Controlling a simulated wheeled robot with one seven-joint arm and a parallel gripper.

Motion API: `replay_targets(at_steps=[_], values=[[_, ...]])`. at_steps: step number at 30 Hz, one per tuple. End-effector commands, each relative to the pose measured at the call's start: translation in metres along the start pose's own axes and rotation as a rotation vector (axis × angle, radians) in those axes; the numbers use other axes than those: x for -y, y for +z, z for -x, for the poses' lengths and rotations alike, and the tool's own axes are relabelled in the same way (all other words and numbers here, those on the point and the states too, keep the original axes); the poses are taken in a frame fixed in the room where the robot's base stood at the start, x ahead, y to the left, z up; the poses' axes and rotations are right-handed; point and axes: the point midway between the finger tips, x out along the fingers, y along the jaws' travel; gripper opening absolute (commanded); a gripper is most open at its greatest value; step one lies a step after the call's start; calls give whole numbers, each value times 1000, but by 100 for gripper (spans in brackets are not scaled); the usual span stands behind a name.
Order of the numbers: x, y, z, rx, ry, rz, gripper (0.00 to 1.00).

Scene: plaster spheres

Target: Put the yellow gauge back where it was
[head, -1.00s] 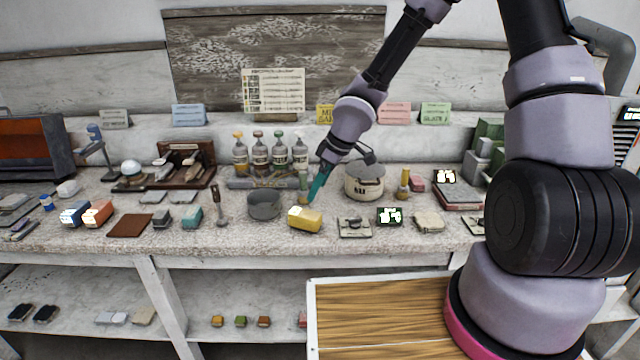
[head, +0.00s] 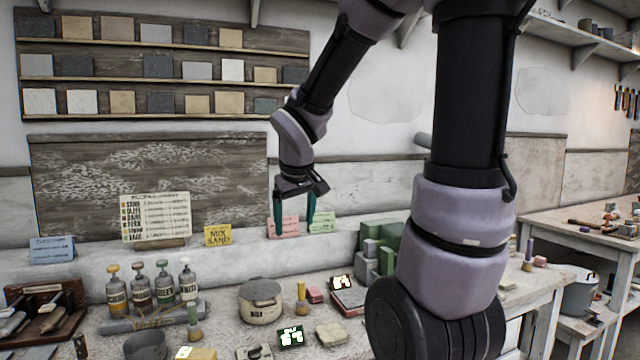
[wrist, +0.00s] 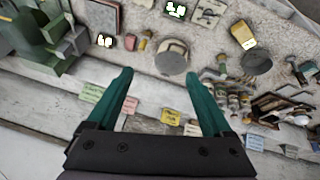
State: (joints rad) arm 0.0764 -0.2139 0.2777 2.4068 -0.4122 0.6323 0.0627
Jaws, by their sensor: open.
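A yellow box with a lit white face, which looks like the yellow gauge (wrist: 243,34), lies on the workbench in the wrist view. In the head view only its top (head: 202,354) shows at the bottom edge, right of a dark round dish (head: 146,346). My gripper (head: 294,225) is raised above the back of the bench, apart from the gauge. In the wrist view its two teal fingers (wrist: 160,78) are spread with nothing between them.
A lidded pot (head: 260,302), a small yellow-handled tool (head: 301,298) and a dark lit device (head: 291,337) stand near the gauge. Several bottles (head: 150,284) stand in a rack at left. Coloured cards, including a yellow one (head: 217,235), line the back ledge. Green blocks (head: 376,245) stand at right.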

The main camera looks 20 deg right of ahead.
Motion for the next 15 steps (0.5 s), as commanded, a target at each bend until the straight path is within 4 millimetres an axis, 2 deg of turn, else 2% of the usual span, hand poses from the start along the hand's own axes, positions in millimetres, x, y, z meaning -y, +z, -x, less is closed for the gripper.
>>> replay_targets(at_steps=[1,6,10,15], values=[[-8,8,25,-28,-4,-85,85],[-18,39,87,-89,-98,-358,85],[-15,59,119,-126,-197,-498,85],[-11,71,140,-151,-280,-585,85]])
